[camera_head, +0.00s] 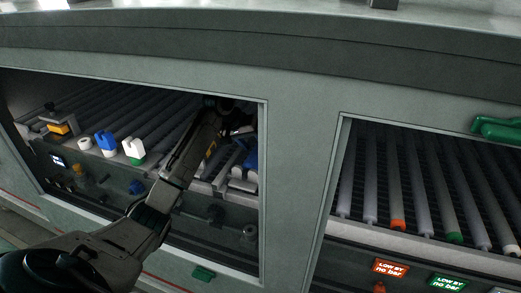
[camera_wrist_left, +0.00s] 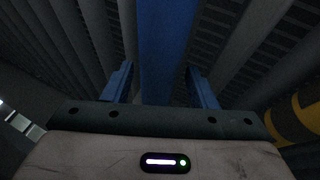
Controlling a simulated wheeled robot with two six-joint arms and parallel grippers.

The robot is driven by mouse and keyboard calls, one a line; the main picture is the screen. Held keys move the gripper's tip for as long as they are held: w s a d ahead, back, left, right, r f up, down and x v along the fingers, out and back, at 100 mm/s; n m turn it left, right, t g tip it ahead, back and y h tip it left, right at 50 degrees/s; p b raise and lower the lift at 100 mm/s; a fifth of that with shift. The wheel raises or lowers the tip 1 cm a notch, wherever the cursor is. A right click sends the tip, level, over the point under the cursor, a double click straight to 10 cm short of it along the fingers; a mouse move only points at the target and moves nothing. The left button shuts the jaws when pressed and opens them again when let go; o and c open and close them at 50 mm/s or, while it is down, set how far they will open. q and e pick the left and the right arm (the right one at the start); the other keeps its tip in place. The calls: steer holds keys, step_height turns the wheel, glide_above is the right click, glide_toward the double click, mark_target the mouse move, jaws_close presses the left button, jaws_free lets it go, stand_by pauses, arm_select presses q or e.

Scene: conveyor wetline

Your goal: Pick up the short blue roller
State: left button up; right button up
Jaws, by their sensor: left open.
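A blue roller (camera_wrist_left: 166,40) runs lengthwise through the middle of the left wrist view, among grey rollers. My left gripper (camera_wrist_left: 160,82) is open, with one blue finger on each side of the blue roller. A gap shows between each finger and the roller, and I cannot tell how far above it they are. In the head view, my left arm reaches through the left opening, and its gripper (camera_head: 234,116) is dark and partly lost in shadow. A blue piece (camera_head: 251,152) shows just below it by the opening's right edge; its full length is hidden. My right gripper is not in view.
A frame post (camera_head: 297,160) stands close to the right of my left gripper. Blue (camera_head: 106,143) and white (camera_head: 133,150) bottles stand on the ledge at left. A yellow-black striped part (camera_wrist_left: 300,115) lies at right.

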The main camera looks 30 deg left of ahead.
mark_target(256, 146)
arm_select(q)
steer(key=shift+p+x, duration=0.45)
steer(key=shift+x, duration=1.4)
steer(key=shift+r, duration=0.1)
steer(key=c, duration=0.7)
